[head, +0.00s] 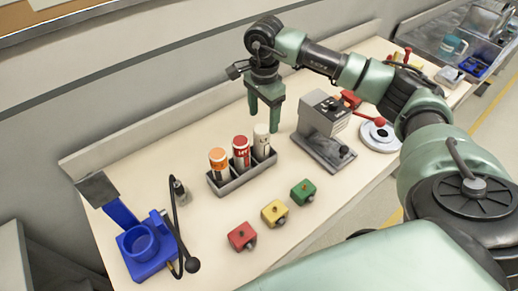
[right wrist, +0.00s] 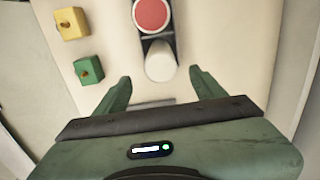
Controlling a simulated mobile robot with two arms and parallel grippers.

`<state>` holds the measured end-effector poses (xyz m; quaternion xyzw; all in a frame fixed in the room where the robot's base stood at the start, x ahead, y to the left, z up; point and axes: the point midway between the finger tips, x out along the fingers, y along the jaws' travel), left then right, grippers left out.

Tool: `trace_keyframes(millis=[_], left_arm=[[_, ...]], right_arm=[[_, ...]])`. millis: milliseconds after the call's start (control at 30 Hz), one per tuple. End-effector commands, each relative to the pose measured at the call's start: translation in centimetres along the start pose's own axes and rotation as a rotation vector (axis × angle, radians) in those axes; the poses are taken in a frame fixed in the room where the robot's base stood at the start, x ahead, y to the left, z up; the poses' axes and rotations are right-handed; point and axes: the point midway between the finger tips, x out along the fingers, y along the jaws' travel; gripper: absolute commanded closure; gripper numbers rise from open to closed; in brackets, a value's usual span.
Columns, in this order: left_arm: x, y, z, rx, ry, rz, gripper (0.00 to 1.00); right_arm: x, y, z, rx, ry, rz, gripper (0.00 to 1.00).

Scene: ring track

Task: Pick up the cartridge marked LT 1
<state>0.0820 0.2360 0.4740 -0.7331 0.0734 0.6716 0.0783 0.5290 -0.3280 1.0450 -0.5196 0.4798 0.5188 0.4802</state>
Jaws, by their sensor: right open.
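Three capped cartridges stand upright in a dark grey rack (head: 228,188) on the bench. They are an orange-topped one (head: 218,161), a red one (head: 241,152) and a white one (head: 261,142). Their markings are too small to read surely, so I cannot tell which is LT 1. My right gripper (head: 263,122) is open and empty, pointing down by the white cartridge at the rack's right end. In the right wrist view, the white cartridge (right wrist: 160,62) appears between the fingertips (right wrist: 159,77), with the red one (right wrist: 151,15) beyond. My left gripper is not in view.
A grey device (head: 325,125) with a red-knobbed lever stands right of the rack. Red (head: 241,236), yellow (head: 274,212) and green (head: 303,191) blocks lie in front. A blue stand (head: 148,245) is at left.

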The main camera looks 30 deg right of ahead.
Motion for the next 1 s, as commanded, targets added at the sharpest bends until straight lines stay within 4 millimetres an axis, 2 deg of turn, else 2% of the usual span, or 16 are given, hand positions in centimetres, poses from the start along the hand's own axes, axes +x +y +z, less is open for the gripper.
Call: trace_keyframes(millis=[33,67,267,567,767,900,1000], left_arm=[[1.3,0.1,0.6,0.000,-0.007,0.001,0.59],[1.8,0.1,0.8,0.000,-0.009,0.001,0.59],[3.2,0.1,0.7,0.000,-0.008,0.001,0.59],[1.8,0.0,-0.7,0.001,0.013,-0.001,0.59],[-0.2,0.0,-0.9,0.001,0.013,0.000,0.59],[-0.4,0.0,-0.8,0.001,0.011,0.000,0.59],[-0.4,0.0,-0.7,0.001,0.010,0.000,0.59]], right_arm=[[1.3,0.0,0.0,0.000,0.000,0.000,0.30],[1.8,0.0,0.0,0.000,0.000,0.000,0.30],[3.3,0.0,0.0,0.000,0.000,0.000,0.30],[5.9,0.1,0.1,0.001,-0.001,0.003,0.30],[8.7,0.3,0.5,0.000,-0.001,0.006,0.30],[10.5,0.2,0.5,0.000,-0.002,0.002,0.30],[10.9,0.2,0.5,0.000,-0.001,0.000,0.30]])
